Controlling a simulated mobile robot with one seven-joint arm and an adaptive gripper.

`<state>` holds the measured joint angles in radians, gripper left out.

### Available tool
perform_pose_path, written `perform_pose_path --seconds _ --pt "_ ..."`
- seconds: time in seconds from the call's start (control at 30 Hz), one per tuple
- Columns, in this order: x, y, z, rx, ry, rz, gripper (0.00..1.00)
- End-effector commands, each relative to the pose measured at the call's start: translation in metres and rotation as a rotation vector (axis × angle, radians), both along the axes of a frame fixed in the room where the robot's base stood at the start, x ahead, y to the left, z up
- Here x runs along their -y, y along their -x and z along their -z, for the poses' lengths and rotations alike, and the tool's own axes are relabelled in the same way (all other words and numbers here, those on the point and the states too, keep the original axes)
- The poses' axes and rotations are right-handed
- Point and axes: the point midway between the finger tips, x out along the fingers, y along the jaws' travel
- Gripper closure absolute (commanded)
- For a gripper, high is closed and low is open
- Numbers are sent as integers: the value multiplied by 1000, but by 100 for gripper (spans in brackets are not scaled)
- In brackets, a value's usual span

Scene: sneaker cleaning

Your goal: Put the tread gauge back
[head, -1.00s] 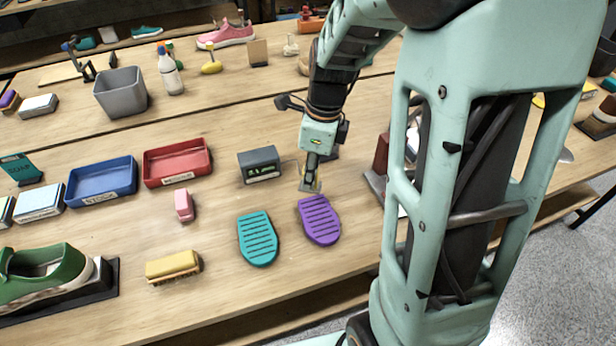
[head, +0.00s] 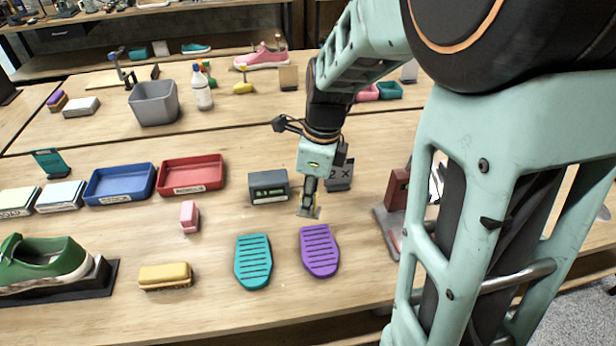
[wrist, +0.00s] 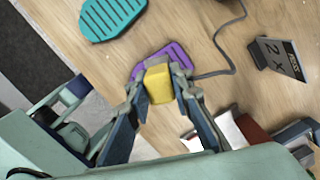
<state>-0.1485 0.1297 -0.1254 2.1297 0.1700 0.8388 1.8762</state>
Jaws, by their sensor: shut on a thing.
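A yellow block-shaped piece, seemingly the tread gauge (wrist: 158,84), is between the fingertips of my gripper (wrist: 161,91) in the wrist view. My gripper is shut on it. In the head view my gripper (head: 309,208) hangs just behind the purple sole (head: 320,251), and only a little yellow shows at its tips. In the wrist view the gauge overlaps the purple sole (wrist: 180,56); I cannot tell the gap below it. A thin dark cord (wrist: 226,55) runs from near the gauge toward the top edge. A grey box with a display (head: 268,187) stands left of my gripper.
A teal sole (head: 253,261) lies left of the purple one. A dark sign (head: 340,176) stands behind my gripper. A red-and-grey device (head: 394,195) is to the right. Red (head: 191,174) and blue trays (head: 120,184) are left. Bare tabletop lies around the soles.

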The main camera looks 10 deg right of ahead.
Motion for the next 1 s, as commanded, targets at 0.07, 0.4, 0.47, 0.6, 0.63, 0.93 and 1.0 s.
perform_pose_path --seconds 0.07,0.4,0.47,0.6,0.63,0.93,1.0 --pt "4 -11 6 -3 1 3 100" --pt "24 -71 33 -2 1 3 100" --pt "28 -81 38 -3 1 3 100" --pt "33 -97 62 -4 1 3 100" --pt "35 -100 66 -4 1 3 100" --pt "40 -120 89 0 0 1 100" --pt "41 -122 92 0 0 1 100"
